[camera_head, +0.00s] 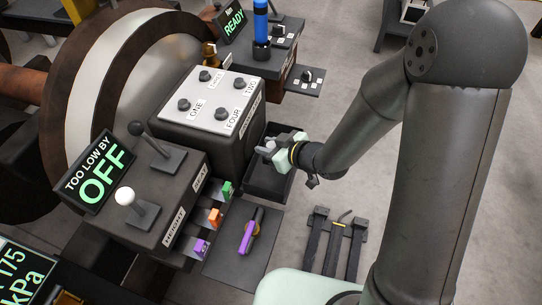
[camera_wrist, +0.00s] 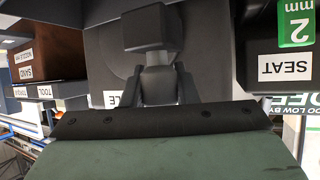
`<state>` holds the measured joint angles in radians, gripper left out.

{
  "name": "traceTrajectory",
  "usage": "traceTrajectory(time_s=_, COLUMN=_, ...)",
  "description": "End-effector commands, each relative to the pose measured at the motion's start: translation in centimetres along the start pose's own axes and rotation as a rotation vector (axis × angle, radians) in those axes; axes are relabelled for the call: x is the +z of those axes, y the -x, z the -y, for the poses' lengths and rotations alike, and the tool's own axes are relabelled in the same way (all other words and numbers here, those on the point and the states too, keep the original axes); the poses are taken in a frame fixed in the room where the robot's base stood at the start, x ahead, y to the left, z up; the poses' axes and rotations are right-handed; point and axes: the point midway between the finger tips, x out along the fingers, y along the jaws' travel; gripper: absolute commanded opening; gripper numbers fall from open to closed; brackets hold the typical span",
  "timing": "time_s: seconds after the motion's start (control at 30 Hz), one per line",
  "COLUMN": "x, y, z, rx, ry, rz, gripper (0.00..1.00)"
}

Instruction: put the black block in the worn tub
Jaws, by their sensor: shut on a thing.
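My gripper (camera_head: 268,149) is shut on the black block (camera_wrist: 152,28), which shows as a dark block at the fingertips in the wrist view, where my gripper (camera_wrist: 158,58) also shows. In the head view the block cannot be made out clearly at the jaws. A dark open tub (camera_head: 262,186) stands beside the control box, below and around my gripper in the picture. It appears to be the worn tub, but no label on it is readable. My gripper hangs over it; the exact height is unclear, and my wrist hides part of the tub.
A box with knobs (camera_head: 216,98) stands left of the tub, close to it. A lever box (camera_head: 150,190) has green (camera_head: 226,190), orange (camera_head: 214,217) and purple (camera_head: 200,249) blocks along its side. A purple-handled tool (camera_head: 250,235) lies on a dark mat. A black rack (camera_head: 335,240) lies on the floor.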

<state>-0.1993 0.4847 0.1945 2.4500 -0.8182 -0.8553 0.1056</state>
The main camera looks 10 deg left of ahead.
Motion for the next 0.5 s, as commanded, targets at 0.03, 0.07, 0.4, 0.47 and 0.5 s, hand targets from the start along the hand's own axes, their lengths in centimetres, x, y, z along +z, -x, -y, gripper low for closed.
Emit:
traceTrajectory(time_s=0.03, x=0.5, y=-0.8, z=-0.7, rx=0.000, ry=-0.001, rz=0.000, gripper=0.02)
traceTrajectory(time_s=0.07, x=1.0, y=-1.3, z=-1.0, rx=0.000, ry=-0.001, rz=0.000, gripper=0.02)
traceTrajectory(time_s=0.4, x=3.3, y=-4.5, z=-3.8, rx=0.000, ry=0.001, rz=0.000, gripper=0.02)
traceTrajectory(time_s=0.47, x=3.5, y=-4.7, z=-3.9, rx=0.000, ry=0.000, rz=0.000, gripper=0.02)
traceTrajectory(time_s=0.5, x=3.6, y=-4.9, z=-4.1, rx=0.000, ry=0.000, rz=0.000, gripper=0.02)
